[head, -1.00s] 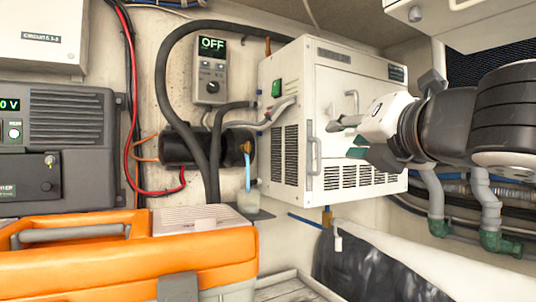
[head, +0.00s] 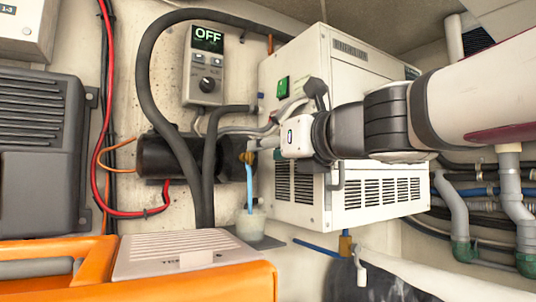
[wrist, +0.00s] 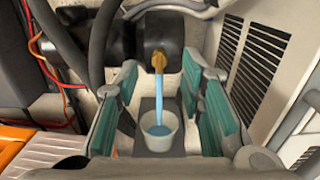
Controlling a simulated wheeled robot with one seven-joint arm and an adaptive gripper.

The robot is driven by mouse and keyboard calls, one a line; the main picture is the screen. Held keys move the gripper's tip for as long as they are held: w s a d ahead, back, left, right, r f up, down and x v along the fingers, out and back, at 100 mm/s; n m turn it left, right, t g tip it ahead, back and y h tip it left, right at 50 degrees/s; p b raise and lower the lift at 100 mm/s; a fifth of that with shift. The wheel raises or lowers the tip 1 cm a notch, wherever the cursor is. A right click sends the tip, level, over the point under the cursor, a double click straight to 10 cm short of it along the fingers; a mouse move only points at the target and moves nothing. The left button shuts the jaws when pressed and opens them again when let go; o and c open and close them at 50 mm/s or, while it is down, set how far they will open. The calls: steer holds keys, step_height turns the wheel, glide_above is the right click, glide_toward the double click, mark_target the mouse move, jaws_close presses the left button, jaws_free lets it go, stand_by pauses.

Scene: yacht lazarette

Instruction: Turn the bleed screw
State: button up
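The bleed screw is a small brass fitting (head: 247,157) on the right end of a black cylinder (head: 160,155). In the wrist view the brass fitting (wrist: 158,60) shows at upper middle, with a light blue tube running down from it into a small translucent cup (wrist: 159,132). My gripper (head: 262,146) is just right of the fitting in the head view. In the wrist view my gripper (wrist: 160,78) is open, its teal-padded fingers apart to left and right, with the fitting between them in the picture. Nothing is seen held. Contact with the fitting cannot be told.
A white vented box (head: 345,190) stands behind and below my arm, close to the gripper. Thick black hoses (head: 180,130) hang left of the fitting. A control panel reading OFF (head: 205,65) is above. An orange case (head: 190,285) lies at lower left.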

mark_target(248, 157)
steer(key=x, duration=0.6)
steer(key=shift+w+a, duration=0.2)
steer(key=shift+a, duration=0.05)
jaws_close()
